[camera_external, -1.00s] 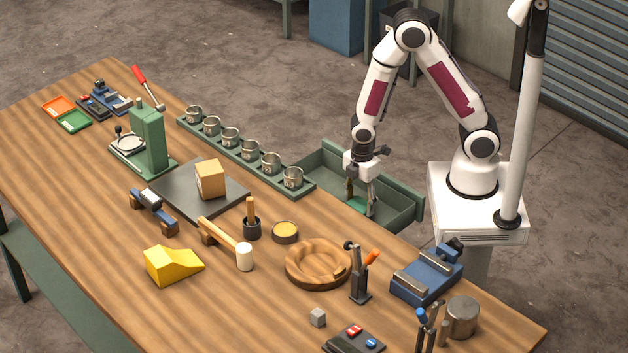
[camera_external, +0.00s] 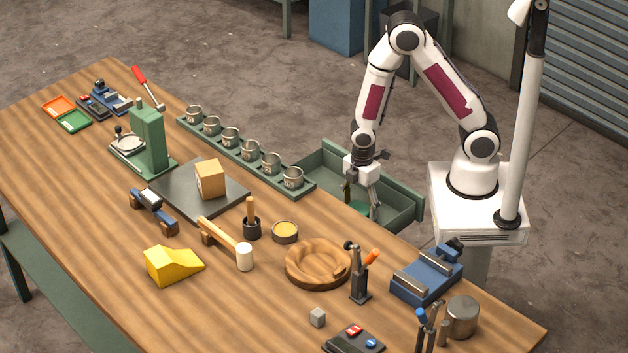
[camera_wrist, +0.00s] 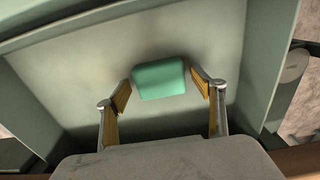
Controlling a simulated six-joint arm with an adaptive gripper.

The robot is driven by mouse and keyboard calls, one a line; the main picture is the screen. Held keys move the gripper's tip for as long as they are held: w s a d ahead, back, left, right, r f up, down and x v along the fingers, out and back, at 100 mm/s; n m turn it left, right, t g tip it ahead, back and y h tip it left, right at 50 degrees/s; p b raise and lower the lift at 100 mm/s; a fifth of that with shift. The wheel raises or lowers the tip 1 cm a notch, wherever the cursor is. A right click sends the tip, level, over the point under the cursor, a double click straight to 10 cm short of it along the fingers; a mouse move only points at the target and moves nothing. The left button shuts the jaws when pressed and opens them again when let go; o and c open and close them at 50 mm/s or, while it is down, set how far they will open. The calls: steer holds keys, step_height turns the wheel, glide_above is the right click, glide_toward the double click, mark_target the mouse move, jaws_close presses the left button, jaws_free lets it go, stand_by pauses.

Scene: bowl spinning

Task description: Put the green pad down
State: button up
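The green pad (camera_wrist: 159,79) lies flat on the floor of the grey-green drawer (camera_wrist: 60,62) in the wrist view. My gripper (camera_wrist: 160,92) is open, with one finger on each side of the pad and a visible gap to each. In the external view my gripper (camera_external: 360,204) is low inside the drawer (camera_external: 398,200) at the table's far edge. The pad shows there only as a small green patch (camera_external: 358,208) between the fingers. I cannot tell how high the fingertips are above the drawer floor.
The drawer walls stand close around my gripper. A rack of metal cups (camera_external: 250,158) runs along the table edge to the left. A wooden bowl (camera_external: 318,264), a small tin (camera_external: 285,232) and a tool stand (camera_external: 360,285) are on the table in front of the drawer.

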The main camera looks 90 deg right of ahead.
mark_target(367, 210)
steer(key=shift+r, duration=0.1)
steer(key=shift+r, duration=0.95)
steer(key=r, duration=0.1)
steer(key=a+r, duration=0.1)
steer(key=r, duration=0.1)
steer(key=shift+w+a+r, duration=0.2)
steer(key=shift+w+a, duration=0.05)
steer(key=shift+w, duration=0.15)
steer(key=shift+r, duration=1.15)
steer(key=shift+r, duration=0.55)
steer(key=s+r+m+t, duration=0.2)
steer(key=s+r+m, duration=0.2)
steer(key=r, duration=0.7)
steer(key=s+r+m+t, duration=0.3)
steer(key=s+r+m, duration=0.2)
steer(key=s+r, duration=0.3)
steer(key=shift+d+r+t, duration=0.2)
steer(key=shift+r+t, duration=0.1)
steer(key=shift+r, duration=2)
